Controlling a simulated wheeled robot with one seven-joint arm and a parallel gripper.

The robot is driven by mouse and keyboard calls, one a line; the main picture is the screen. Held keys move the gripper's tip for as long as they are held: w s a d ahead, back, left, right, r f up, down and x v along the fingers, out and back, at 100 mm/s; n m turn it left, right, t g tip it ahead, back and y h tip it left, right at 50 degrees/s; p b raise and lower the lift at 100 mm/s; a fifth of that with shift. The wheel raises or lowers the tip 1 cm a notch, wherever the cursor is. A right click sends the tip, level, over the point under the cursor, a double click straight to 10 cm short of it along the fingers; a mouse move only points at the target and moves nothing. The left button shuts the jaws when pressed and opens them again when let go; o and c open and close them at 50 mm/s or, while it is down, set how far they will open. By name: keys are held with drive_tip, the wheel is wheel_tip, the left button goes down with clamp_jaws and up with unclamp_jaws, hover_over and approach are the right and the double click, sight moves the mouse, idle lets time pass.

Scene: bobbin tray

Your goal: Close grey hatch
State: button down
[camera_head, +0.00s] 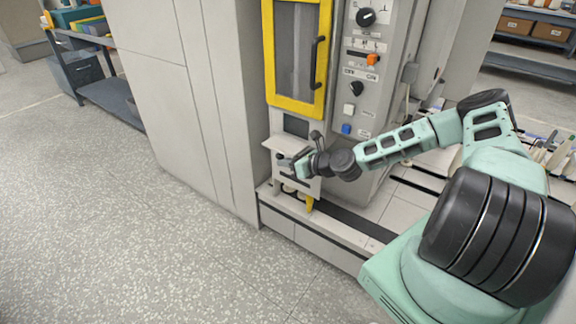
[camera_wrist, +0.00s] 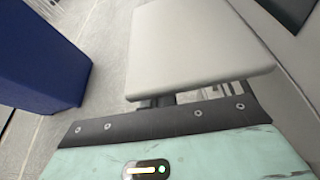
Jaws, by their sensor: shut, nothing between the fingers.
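The grey hatch (camera_head: 280,144) is a pale flap low on the machine front, below the yellow-framed door. It stands open, sticking outward below a dark opening (camera_head: 296,126). In the wrist view the hatch (camera_wrist: 195,50) is a broad plain plate filling the upper middle. My gripper (camera_head: 286,161) is just under the hatch's outer part, shut and empty. In the wrist view the hatch covers most of the fingers; only a dark bit shows below its edge. I cannot tell whether they touch.
The yellow-framed door (camera_head: 298,55) is above the opening. A control panel (camera_head: 366,70) with knobs and buttons is to its right. A pale ledge (camera_head: 315,235) runs along the machine's foot. A dark blue block (camera_wrist: 38,55) fills the wrist view's left. The floor at left is clear.

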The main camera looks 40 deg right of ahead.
sight(286, 151)
drive_tip(key=shift+s+a+r+m+y+p, duration=0.15)
drive_tip(key=shift+r+m+y+p, duration=0.15)
drive_tip(key=shift+r, duration=0.35)
drive_tip(key=shift+w+a+r+m+y+p, duration=0.1)
drive_tip(key=shift+r+m+p, duration=0.1)
drive_tip(key=shift+r+m, duration=0.3)
wheel_tip(286, 151, up, 3)
drive_tip(key=shift+f+p, duration=0.1)
drive_tip(key=shift+p, duration=1.05)
drive_tip(key=shift+d+r+p, duration=0.35)
drive_tip(key=shift+r+p, duration=0.55)
drive_tip(key=shift+p, duration=0.05)
